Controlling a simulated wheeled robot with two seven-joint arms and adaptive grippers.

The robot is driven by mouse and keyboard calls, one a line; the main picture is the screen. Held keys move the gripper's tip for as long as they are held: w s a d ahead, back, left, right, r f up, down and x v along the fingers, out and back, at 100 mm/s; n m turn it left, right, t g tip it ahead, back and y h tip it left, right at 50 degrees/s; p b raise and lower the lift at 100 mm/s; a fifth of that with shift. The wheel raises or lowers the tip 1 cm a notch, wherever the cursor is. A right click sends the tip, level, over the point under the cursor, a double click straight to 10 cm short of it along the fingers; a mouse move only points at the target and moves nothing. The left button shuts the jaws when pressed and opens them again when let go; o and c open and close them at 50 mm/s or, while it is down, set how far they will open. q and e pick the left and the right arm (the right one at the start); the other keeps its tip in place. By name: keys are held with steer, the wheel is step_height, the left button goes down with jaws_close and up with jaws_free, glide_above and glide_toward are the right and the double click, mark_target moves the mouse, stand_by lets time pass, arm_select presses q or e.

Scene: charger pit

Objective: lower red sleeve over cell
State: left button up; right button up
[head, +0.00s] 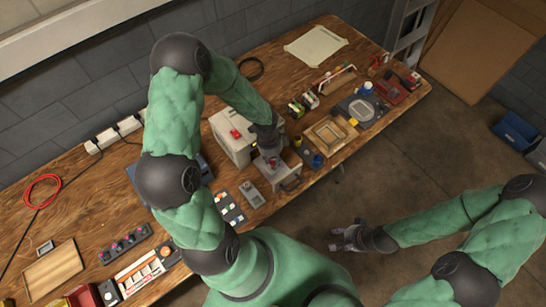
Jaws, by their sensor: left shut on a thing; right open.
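My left gripper (268,150) points down in front of a white box-shaped unit, over its front part. It is shut on the red sleeve (272,163), a small red piece at its fingertips, mostly covered by the gripper. I cannot make out the cell; the gripper and the small scale hide that area, and I cannot tell whether the sleeve touches anything below. My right gripper (347,238) is open and empty, off the table's front edge above the floor.
The white unit (228,138) has a red button on top. A wooden tray (312,141), blue cup (317,161) and grey device (252,194) stand close by. A red cable coil (42,191) lies far left. The left part of the wooden table (75,215) has free room.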

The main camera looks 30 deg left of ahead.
arm_select(q)
steer(key=shift+f+b, duration=0.5)
steer(key=shift+f, duration=0.05)
stand_by(0.4)
steer(key=o, duration=0.8)
steer(key=shift+c, duration=0.2)
steer(key=shift+r, duration=0.1)
step_height(320, 180, up, 7)
steer(key=p, duration=0.6)
steer(key=shift+p, duration=0.3)
stand_by(0.6)
